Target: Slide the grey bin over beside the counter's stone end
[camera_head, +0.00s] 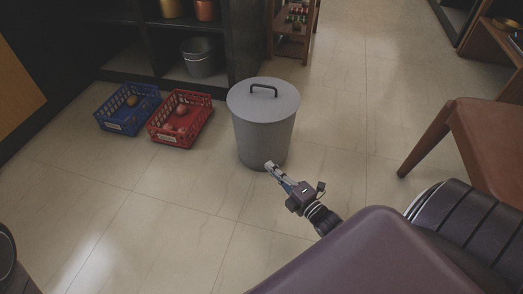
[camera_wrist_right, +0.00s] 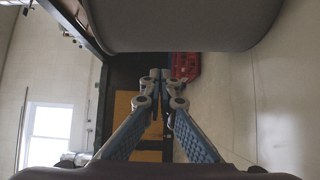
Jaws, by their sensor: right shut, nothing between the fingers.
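The grey bin (camera_head: 264,128) stands upright on the tiled floor, with a flat round lid and a black handle on top. Its grey side also fills the top of the right wrist view (camera_wrist_right: 185,22). My right gripper (camera_head: 269,165) is shut and empty, with its fingertips at the lower front of the bin. In the right wrist view its two fingers (camera_wrist_right: 160,75) meet at the tips. I cannot tell whether they touch the bin. My left gripper is not in view. I cannot make out the counter's stone end.
A blue basket (camera_head: 106,122) and a red basket (camera_head: 155,134) sit on the floor left of the bin. Dark shelving (camera_head: 240,45) holding a metal bucket (camera_head: 199,64) stands behind. A brown chair (camera_head: 484,125) is at the right. The floor in front is clear.

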